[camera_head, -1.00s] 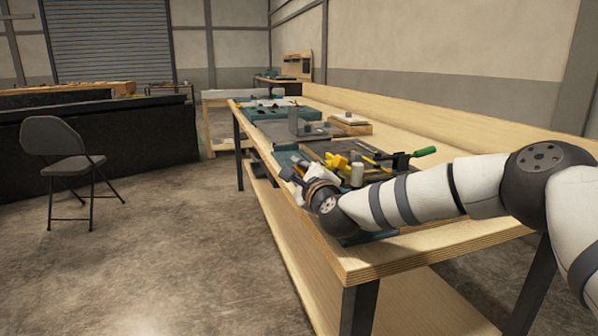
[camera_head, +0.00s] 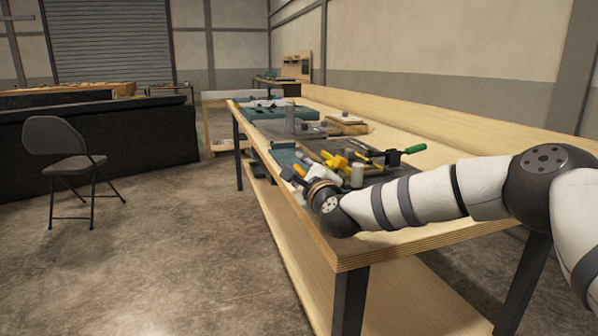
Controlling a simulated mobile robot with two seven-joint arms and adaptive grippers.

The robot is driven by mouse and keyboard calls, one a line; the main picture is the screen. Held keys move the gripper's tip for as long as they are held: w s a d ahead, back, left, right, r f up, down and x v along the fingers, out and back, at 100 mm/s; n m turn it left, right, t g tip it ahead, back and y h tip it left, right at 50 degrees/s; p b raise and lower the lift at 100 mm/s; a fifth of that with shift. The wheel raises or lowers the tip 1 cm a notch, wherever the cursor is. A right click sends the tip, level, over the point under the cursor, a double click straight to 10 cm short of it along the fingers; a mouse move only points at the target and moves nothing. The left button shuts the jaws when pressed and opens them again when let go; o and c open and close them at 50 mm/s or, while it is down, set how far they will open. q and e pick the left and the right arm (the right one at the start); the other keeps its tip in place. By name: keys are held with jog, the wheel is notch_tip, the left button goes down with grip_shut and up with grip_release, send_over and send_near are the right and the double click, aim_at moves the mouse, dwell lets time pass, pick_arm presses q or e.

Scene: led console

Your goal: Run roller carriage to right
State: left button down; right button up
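My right arm comes in from the right and reaches over the near part of the workbench. Its wrist hides much of what lies below it. My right gripper (camera_head: 295,177) points away from me, low over the bench's left edge. Its fingertips are small and mixed in with the parts there, so I cannot tell whether it is open or holds anything. A teal base (camera_head: 287,156) shows just beyond the gripper. I cannot make out the roller carriage for certain; the gripper and wrist may hide it. My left gripper is not in view.
Beside the gripper are yellow clamp parts (camera_head: 334,161), a pale cylinder (camera_head: 357,176) and a green-handled tool (camera_head: 414,149). A metal bracket (camera_head: 290,117) stands farther back on the workbench (camera_head: 400,242). A folding chair (camera_head: 68,160) stands on open floor at left.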

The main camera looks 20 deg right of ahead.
jog(key=shift+s, duration=0.1)
notch_tip(320, 180, up, 10)
jog(key=shift+f, duration=0.1)
jog(key=shift+r, duration=0.2)
